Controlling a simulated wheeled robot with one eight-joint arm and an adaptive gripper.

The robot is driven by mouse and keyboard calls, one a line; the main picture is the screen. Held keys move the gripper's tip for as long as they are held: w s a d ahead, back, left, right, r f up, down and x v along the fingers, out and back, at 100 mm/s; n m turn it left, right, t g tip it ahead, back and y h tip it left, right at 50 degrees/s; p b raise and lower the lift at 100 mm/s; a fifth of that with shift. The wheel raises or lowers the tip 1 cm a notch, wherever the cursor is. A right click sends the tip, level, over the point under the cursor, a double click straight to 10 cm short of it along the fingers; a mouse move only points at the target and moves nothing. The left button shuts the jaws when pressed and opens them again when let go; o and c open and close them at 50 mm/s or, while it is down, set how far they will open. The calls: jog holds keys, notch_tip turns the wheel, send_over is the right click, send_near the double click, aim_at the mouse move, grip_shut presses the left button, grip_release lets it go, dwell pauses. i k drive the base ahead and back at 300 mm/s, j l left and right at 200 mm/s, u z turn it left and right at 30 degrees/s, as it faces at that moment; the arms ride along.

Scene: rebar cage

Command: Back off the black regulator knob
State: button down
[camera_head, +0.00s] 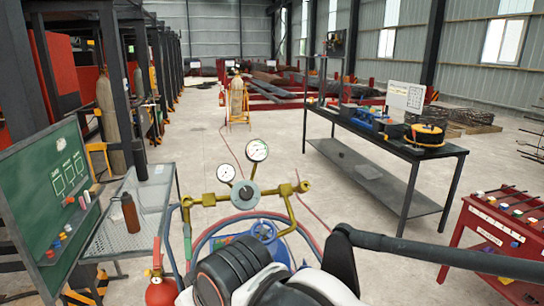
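A brass gas regulator (216,200) with two round white gauges stands near the middle of the view. Brass fittings reach out to both sides. White and black parts of my arm fill the bottom centre and hide what lies under the handwheel. I cannot make out my gripper's fingers, and nothing is seen touching the knob.
Red and blue hoses (205,240) loop around below the regulator. A mesh table (150,205) with a brown bottle (130,213) and a red extinguisher (160,291) are at left. A dark workbench (375,180) and a red cart (490,240) stand at right. Floor between is open.

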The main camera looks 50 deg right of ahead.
aim_at(246, 193)
jog(key=k+l+u, duration=0.35)
jog(key=k+l, duration=0.9)
jog(key=l+u, duration=0.2)
jog(key=l, duration=0.6)
jog(key=k+l+u, duration=0.2)
jog(key=l, duration=0.55)
jog(key=i+l+u, duration=0.2)
jog(key=i+l, duration=0.7)
jog(key=l, duration=0.1)
